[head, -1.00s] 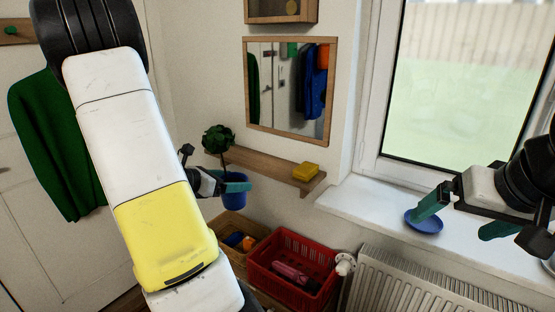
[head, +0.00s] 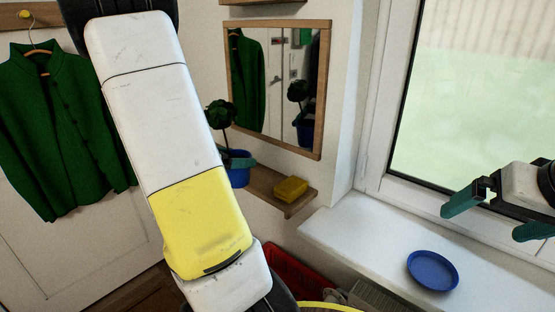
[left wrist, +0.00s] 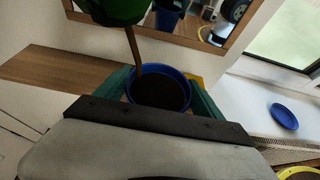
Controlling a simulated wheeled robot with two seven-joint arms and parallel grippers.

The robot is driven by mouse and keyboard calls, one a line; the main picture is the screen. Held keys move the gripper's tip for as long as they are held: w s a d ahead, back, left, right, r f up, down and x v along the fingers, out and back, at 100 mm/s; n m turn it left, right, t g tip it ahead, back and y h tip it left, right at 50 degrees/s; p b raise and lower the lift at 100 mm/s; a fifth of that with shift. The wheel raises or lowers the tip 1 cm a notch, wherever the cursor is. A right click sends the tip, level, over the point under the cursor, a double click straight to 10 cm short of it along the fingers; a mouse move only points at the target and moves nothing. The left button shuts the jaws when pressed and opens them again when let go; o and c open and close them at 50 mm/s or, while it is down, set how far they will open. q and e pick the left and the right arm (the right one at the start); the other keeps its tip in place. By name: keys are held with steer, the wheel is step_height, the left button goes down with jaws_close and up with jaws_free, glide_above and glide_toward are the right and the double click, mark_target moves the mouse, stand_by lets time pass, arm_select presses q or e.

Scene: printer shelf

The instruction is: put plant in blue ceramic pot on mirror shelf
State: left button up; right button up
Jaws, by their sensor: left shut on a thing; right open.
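The plant has dark green round foliage (head: 220,112) on a thin stem in a blue ceramic pot (head: 240,176). My left gripper (left wrist: 160,92) is shut around this pot; its teal fingers press the sides, and the pot is upright. In the head view my arm hides most of this gripper. The wooden mirror shelf (head: 268,189) runs under the mirror (head: 278,85). The pot appears at the shelf's left part, about at or above its height; I cannot tell if they touch. My right gripper (head: 482,222) is open and empty above the windowsill.
A yellow sponge-like block (head: 291,188) lies on the shelf's right end. A blue saucer (head: 432,271) lies on the white windowsill (head: 360,235). A red crate (head: 290,275) stands below. The shelf's left stretch looks bare in the left wrist view (left wrist: 55,70).

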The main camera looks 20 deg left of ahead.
arm_select(q)
steer(key=shift+w+a+f, duration=0.8)
steer(key=shift+w+a, duration=0.6)
steer(key=shift+w, duration=1)
steer(key=shift+w+a+f, duration=0.8)
steer(key=shift+w+a, duration=0.6)
steer(key=shift+w, duration=1)
steer(key=shift+w+a+f, duration=0.8)
steer(key=shift+w+a, duration=0.6)
steer(key=shift+w, duration=1)
steer(key=shift+f, duration=0.15)
steer(key=o, duration=2.1)
steer(key=shift+f, duration=0.1)
